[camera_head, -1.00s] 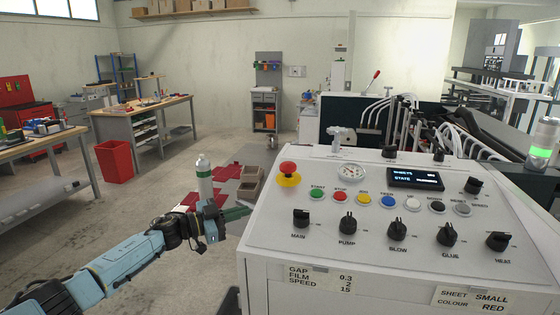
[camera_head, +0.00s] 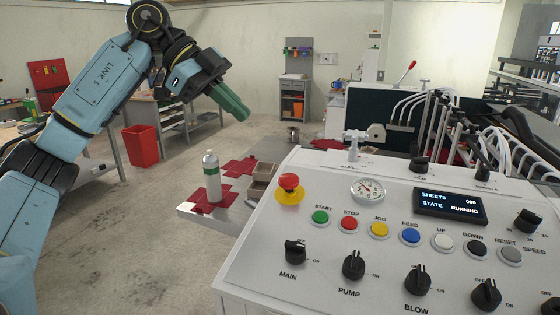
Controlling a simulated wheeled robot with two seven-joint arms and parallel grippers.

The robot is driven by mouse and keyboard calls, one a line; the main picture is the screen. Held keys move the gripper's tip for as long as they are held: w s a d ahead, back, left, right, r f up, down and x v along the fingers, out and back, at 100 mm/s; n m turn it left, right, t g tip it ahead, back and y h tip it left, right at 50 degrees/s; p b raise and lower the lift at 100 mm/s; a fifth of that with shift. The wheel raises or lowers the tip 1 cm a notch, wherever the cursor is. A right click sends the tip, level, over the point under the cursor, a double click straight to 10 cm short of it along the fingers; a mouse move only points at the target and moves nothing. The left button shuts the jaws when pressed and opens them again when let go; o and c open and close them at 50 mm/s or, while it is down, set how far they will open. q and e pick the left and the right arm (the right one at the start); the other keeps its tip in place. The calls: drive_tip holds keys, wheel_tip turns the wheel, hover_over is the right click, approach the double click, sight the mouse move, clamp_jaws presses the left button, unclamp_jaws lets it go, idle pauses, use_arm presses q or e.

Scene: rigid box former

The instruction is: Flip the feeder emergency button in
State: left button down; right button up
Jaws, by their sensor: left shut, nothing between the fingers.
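The emergency button (camera_head: 289,182) is a red mushroom head on a yellow base at the left end of the sloped control panel (camera_head: 330,262). It stands up from its base. The display (camera_head: 448,204) beside the gauge reads SHEETS 000 and STATE RUNNING. My left gripper (camera_head: 240,114), with green fingers, is shut and empty. It is raised up and to the left of the red button in the picture, apart from it, its fingers pointing down to the right. My right gripper is out of view.
A row of coloured push buttons (camera_head: 380,230) and black knobs (camera_head: 353,265) fills the panel. A white tap-like fitting (camera_head: 354,145) stands at its back edge. A bottle (camera_head: 211,177) and open boxes (camera_head: 263,173) stand left of the panel. A red bin (camera_head: 141,146) is on the floor.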

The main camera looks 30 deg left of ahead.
use_arm(q)
hover_over(294, 178)
drive_tip(key=s+a, duration=0.2)
wheel_tip(294, 178, down, 7)
drive_tip(key=f, duration=0.2)
drive_tip(key=shift+w+a+f, duration=0.25)
drive_tip(key=shift+a+f, duration=0.05)
drive_tip(key=shift+f, duration=0.05)
drive_tip(key=shift+w+f, duration=0.15)
drive_tip(key=shift+f, duration=0.45)
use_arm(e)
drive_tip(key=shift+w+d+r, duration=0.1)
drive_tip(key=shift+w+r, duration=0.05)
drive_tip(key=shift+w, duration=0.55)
use_arm(q)
drive_tip(key=shift+a, duration=0.1)
